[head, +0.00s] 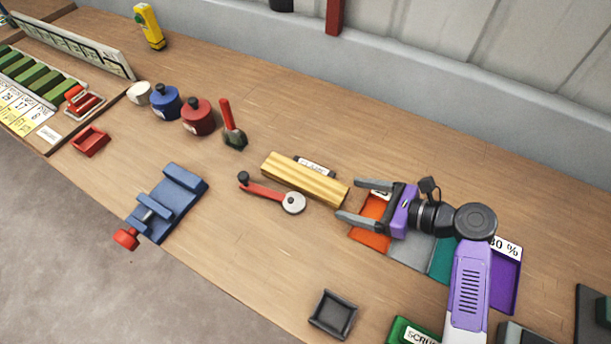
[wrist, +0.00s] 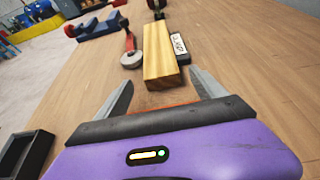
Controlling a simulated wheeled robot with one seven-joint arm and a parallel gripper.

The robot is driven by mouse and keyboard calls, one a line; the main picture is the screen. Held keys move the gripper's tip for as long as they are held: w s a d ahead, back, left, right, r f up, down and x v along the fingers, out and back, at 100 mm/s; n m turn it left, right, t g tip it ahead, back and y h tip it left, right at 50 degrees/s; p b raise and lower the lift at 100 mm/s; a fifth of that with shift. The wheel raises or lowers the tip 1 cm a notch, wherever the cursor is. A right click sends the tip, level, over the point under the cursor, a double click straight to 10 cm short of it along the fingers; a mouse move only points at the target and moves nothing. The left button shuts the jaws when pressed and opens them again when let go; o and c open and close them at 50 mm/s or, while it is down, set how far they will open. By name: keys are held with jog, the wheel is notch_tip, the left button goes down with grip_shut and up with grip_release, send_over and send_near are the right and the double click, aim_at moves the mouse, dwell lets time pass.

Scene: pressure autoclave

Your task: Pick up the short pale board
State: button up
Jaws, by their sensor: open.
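The short pale board (head: 304,180) lies on the wooden bench in the middle of the head view. It is a yellowish wooden block with its long side running from upper left to lower right. In the wrist view the board (wrist: 160,60) points away from me, its near end just ahead of the fingers. My gripper (head: 348,199) is open and empty, low over the bench at the board's right end. In the wrist view my gripper (wrist: 161,88) has one finger to each side of the board's line. I cannot tell whether the fingers overlap the board's end.
A labelled block (head: 316,165) stands close behind the board. A red-handled tool with a round disc (head: 292,202) lies close in front. A blue vise (head: 168,200), a red-handled brush (head: 232,125) and a dark tray (head: 333,314) are around. Coloured mats (head: 369,234) lie under my gripper.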

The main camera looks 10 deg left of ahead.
aim_at(342, 194)
jog(key=shift+x, duration=2.35)
jog(key=shift+w+r, duration=0.15)
jog(key=shift+w, duration=0.05)
jog(key=c, duration=1.7)
